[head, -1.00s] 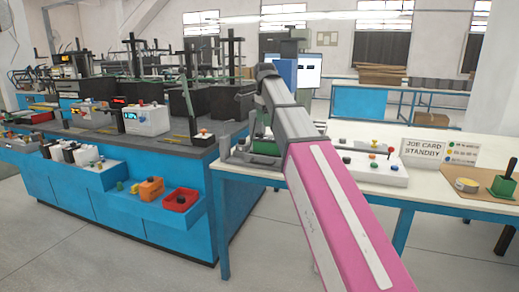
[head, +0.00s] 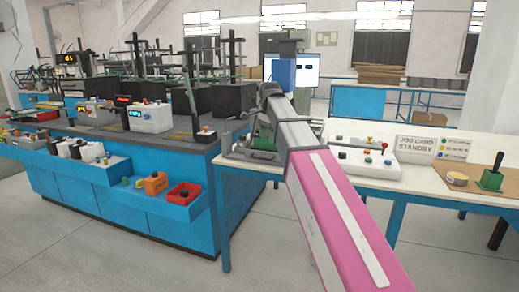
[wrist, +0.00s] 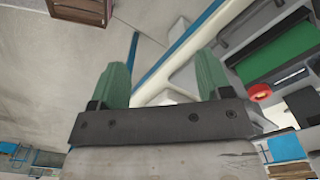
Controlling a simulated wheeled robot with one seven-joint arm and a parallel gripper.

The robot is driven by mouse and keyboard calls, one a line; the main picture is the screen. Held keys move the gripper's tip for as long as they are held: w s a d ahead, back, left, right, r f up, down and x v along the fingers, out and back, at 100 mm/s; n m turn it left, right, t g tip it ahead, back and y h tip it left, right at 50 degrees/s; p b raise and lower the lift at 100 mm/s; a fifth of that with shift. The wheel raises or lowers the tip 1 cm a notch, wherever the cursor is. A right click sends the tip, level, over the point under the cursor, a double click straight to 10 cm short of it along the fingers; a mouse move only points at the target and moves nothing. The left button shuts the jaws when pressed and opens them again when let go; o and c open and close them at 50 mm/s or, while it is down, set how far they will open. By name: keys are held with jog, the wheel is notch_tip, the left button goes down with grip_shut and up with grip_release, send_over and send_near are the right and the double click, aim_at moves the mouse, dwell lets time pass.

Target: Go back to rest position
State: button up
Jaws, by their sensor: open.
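My gripper (wrist: 161,85) shows in the wrist view, with two green fingers spread wide apart and nothing between them. Pale floor and a white table edge with a blue frame lie beyond the fingers. In the head view my pink and grey arm reaches forward over the left end of the white table (head: 455,188), and the gripper itself is hidden behind the arm. A green and grey device (head: 255,146) stands on the table just left of the arm; a green panel in a grey frame (wrist: 283,58) shows at the right of the wrist view.
A white control box (head: 362,158) with coloured knobs is right of my arm. Grey floor lies in front.

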jog(key=s+d+f+n, duration=0.2)
jog(key=d+f, duration=0.1)
jog(key=f, duration=0.5)
jog(key=s+d+f+n, duration=0.1)
jog(key=d+f+n, duration=0.1)
jog(key=f, duration=0.5)
jog(key=s+d+f+n, duration=0.2)
jog(key=d+f, duration=0.1)
jog(key=f, duration=0.5)
jog(key=s+d+f+n, duration=0.3)
jog(key=s+f, duration=0.4)
jog(key=f, duration=0.3)
jog(key=s+d+f+n, duration=0.3)
jog(key=s+f, duration=0.4)
jog(key=f, duration=0.3)
jog(key=shift+d+n, duration=0.3)
jog(key=shift+d, duration=0.25)
